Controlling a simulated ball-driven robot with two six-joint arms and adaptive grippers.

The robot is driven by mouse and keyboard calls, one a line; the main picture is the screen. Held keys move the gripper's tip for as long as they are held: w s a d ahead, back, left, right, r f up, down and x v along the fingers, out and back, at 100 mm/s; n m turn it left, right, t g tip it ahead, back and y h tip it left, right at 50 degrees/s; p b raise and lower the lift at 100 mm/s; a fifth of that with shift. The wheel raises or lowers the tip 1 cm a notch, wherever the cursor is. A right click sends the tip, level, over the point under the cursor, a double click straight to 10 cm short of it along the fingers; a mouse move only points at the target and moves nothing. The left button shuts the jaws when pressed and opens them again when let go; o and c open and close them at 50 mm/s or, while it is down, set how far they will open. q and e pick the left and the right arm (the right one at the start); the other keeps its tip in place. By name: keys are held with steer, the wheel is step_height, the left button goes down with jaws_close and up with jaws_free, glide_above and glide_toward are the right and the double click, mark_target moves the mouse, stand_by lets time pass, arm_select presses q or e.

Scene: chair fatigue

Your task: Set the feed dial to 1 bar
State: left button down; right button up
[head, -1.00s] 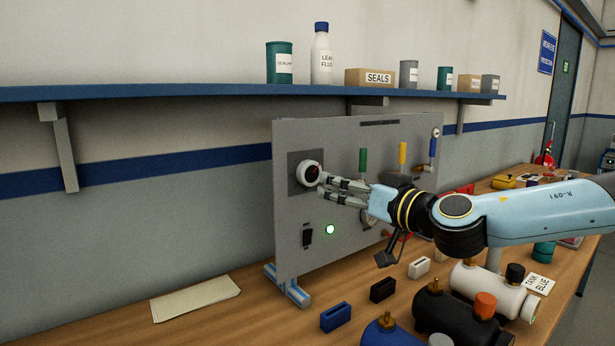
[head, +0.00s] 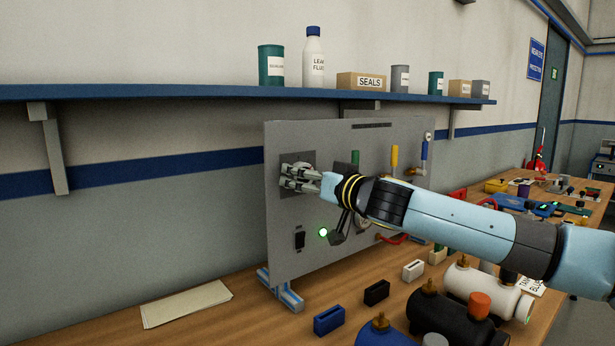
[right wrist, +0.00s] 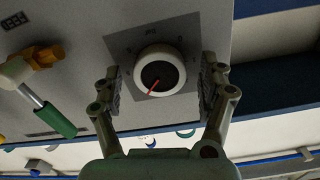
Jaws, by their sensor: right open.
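The feed dial, a round white knob with a dark face and a red pointer, shows in the right wrist view (right wrist: 158,72) on a dark square plate (right wrist: 122,45) with small scale marks. The marks are too small to read. My right gripper (head: 290,177) is at the dial in the head view and covers it there. In the right wrist view my right gripper (right wrist: 160,92) is open, one finger on each side of the dial, with gaps between fingers and knob. The dial sits on the upright grey panel (head: 290,240). My left gripper is not in view.
The panel also carries a green lever (head: 355,158), a yellow lever (head: 394,158), a blue lever (head: 424,150), a black switch (head: 300,238) and a lit green lamp (head: 323,232). Several cylinders and small blocks stand on the bench (head: 215,318). A shelf (head: 200,92) runs above.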

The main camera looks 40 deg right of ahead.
steer(key=shift+c, duration=0.5)
steer(key=c, duration=1.1)
steer(key=shift+n, duration=0.4)
steer(key=shift+n+p, duration=3.65)
steer(key=shift+n, duration=9.35)
steer(key=shift+f, duration=0.1)
steer(key=shift+s, duration=0.1)
